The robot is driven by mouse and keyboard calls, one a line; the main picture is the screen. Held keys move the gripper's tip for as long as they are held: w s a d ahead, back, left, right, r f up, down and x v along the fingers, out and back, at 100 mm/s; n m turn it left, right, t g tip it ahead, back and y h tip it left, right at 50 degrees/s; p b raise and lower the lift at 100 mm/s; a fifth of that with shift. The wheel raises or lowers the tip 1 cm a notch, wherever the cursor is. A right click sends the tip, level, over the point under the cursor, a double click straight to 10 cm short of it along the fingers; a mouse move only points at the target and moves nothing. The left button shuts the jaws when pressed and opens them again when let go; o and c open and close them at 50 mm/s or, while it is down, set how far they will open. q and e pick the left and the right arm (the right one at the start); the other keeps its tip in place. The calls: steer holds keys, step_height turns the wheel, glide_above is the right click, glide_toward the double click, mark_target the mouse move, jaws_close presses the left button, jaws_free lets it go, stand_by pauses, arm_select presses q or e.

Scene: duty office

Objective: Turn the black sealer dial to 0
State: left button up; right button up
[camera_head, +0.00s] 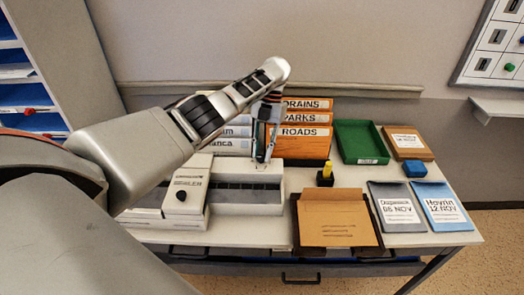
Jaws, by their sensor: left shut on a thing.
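The white sealer (283,212) stands on the left half of the desk, with a long dark slot across its front. A white sloped box with dark lettering and a round black knob (181,195) adjoins it on the left. My left gripper (261,157) points down at the top of the sealer, near its right end. Its fingers are shut on a small dark thing there, which looks like the black sealer dial. The fingers hide most of it, so its setting cannot be read. My right gripper is not in view.
Orange binders (306,133) stand behind the sealer. A stamp with a yellow handle (327,170), a brown folder (338,220), a green tray (361,139) and two labelled cards (396,205) lie to the right. Blue-lined shelves (32,95) stand at the left.

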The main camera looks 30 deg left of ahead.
arm_select(q)
steer(key=shift+s+f, duration=0.1)
steer(key=shift+f, duration=0.1)
steer(key=o, duration=1.1)
steer(key=shift+o, duration=0.2)
steer(key=shift+r, duration=0.1)
step_height(320, 180, up, 7)
steer(key=shift+r, duration=1.45)
